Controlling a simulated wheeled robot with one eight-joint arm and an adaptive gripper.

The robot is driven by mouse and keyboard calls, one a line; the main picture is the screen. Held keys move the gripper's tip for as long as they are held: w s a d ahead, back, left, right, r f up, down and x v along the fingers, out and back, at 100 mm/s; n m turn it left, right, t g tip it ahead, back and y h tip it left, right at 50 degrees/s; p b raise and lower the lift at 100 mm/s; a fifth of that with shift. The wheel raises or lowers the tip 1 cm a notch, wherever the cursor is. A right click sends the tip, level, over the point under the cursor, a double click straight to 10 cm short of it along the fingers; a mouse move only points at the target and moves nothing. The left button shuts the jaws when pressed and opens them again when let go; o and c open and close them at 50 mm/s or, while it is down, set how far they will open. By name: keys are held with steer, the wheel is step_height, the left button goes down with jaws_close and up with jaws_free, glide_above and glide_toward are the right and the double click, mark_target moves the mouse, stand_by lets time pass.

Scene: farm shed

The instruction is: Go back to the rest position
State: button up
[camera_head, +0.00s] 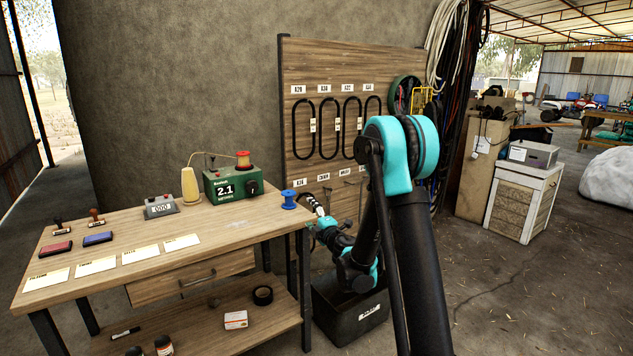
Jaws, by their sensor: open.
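My arm (418,260) rises at the centre right and bends down and back toward the workbench's right end. My gripper (309,201) is small in view at the end of the forearm, beside the right edge of the wooden workbench (215,240). It is open, and I see nothing held in it. A blue spool (289,200) stands on the bench corner just left of the gripper, and they look apart. A black bin (345,322) with a white label sits on the floor below my forearm, which partly hides it.
A wooden board (330,75) with several hanging black loops stands behind the gripper. On the bench are a green box (233,183) reading 2.1, a grey counter (161,206), stamps, ink pads and cards. A white cabinet (523,200) stands at right. Floor at the lower right is clear.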

steer(key=s+d+r+m+h, duration=0.2)
steer(key=d+m+h, duration=0.15)
steer(key=d, duration=0.25)
steer(key=s+d+r+m+h, duration=0.1)
steer(key=d+r+m+h, duration=0.15)
steer(key=d+m, duration=0.3)
steer(key=s+d+f+m+g+h, duration=0.25)
steer(key=s+d+m+h, duration=0.3)
steer(key=s+d, duration=0.4)
steer(key=s+d+f+m+g, duration=0.4)
steer(key=s+f+m+g, duration=0.15)
steer(key=s, duration=0.55)
steer(key=s+a+f+m+g+y, duration=0.1)
steer(key=s+f, duration=0.3)
steer(key=s, duration=0.5)
steer(key=s+a+f+m+g+y, duration=0.1)
steer(key=s+a+f+g+y, duration=0.1)
steer(key=s, duration=0.7)
step_height(320, 180, down, 3)
steer(key=shift+s+a+r+g+y, duration=0.1)
steer(key=shift+s+a+g+y, duration=0.2)
steer(key=shift+a+g, duration=0.3)
steer(key=shift+w+d, duration=0.1)
